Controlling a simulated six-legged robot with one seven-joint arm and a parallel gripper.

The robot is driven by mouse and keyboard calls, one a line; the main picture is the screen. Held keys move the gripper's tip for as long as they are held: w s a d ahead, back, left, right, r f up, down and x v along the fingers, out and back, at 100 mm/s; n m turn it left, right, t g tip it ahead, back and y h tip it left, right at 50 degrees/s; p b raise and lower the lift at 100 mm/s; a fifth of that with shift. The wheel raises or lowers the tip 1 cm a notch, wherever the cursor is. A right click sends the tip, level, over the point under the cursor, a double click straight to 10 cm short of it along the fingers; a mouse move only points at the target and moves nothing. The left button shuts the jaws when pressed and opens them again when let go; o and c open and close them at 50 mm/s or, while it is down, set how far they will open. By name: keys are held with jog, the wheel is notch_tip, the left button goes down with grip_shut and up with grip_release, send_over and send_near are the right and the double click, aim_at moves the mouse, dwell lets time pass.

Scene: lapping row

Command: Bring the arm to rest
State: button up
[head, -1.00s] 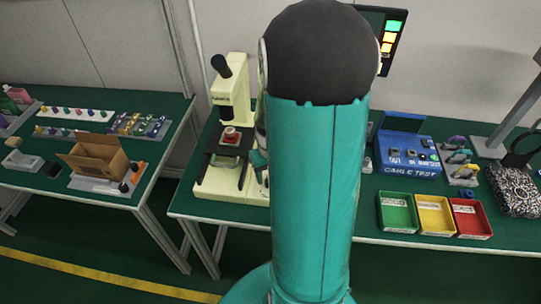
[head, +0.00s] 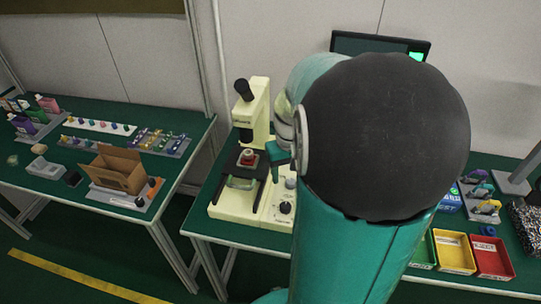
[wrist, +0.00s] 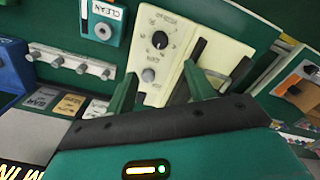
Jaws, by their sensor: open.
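My arm fills the middle and right of the head view, its dark rounded joint large in front of the bench. My gripper (head: 280,152) shows only in part there, beside the cream machine (head: 225,212). In the wrist view my gripper (wrist: 162,88) is open, with two green fingers apart and nothing seen between them. Beyond the fingers lies the cream machine's panel (wrist: 178,28) with a black dial. I cannot tell the gap between fingers and panel.
The machine's stage holds a small red and white part (head: 247,157). Green, yellow (head: 454,252) and red (head: 492,258) bins stand at right. A cardboard box (head: 118,168) sits on the left table. The wrist view shows a row of pegs (wrist: 83,67) and a CLEAN-labelled block (wrist: 103,28).

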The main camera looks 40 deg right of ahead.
jog(key=shift+a, duration=0.1)
jog(key=s+a+r+n+t, duration=0.2)
jog(key=a+r, duration=0.4)
jog(key=a, duration=0.5)
jog(key=s+a+r+n+t, duration=0.2)
jog(key=a+r, duration=0.4)
jog(key=a, duration=0.6)
jog(key=shift+s+r+t, duration=0.35)
jog(key=shift+t, duration=0.45)
jog(key=shift+d, duration=0.15)
